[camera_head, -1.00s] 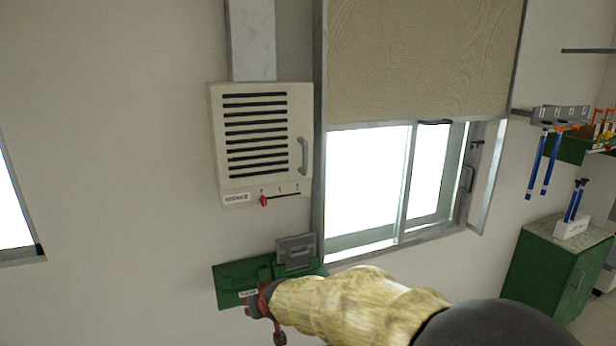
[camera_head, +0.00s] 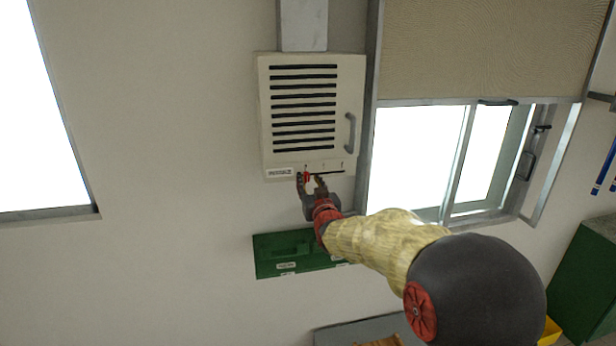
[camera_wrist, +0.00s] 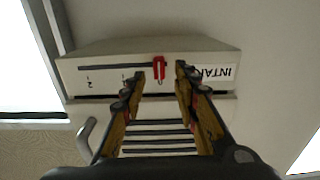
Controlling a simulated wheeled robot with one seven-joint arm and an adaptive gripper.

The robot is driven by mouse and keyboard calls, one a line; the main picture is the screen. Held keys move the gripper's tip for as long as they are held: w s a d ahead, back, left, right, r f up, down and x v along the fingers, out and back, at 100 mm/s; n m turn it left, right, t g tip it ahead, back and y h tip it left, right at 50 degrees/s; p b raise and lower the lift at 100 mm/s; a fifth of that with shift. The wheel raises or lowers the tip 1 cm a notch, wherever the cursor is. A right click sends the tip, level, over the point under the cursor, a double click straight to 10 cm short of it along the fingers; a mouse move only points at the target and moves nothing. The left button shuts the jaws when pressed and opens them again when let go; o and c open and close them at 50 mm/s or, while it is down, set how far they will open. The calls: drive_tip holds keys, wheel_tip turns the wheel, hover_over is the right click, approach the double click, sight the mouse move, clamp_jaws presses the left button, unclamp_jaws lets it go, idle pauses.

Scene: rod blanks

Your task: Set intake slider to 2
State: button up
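The intake vent box (camera_head: 262,110) is a cream wall unit with black slats and a grey handle. Along its lower edge runs a dark slider slot (camera_head: 330,173) with tick marks, also in the wrist view (camera_wrist: 105,67), where the picture is upside down and a 2 shows near the slot's far end. The red slider knob (camera_head: 306,176) sits at the slot's left end by the INTAKE label (camera_head: 279,173). In the wrist view the knob (camera_wrist: 158,70) lies between my fingertips. My gripper (camera_wrist: 161,76) is open, with gaps beside the knob; contact cannot be told.
A green wall box (camera_head: 270,262) is below the vent, partly behind my arm. A window with a metal frame (camera_head: 368,130) is close on the right, and another window is at the far left. The wall between is clear.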

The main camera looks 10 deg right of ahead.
sight(306, 177)
drive_tip(key=shift+w, duration=1.25)
drive_tip(key=shift+c, duration=0.6)
clamp_jaws()
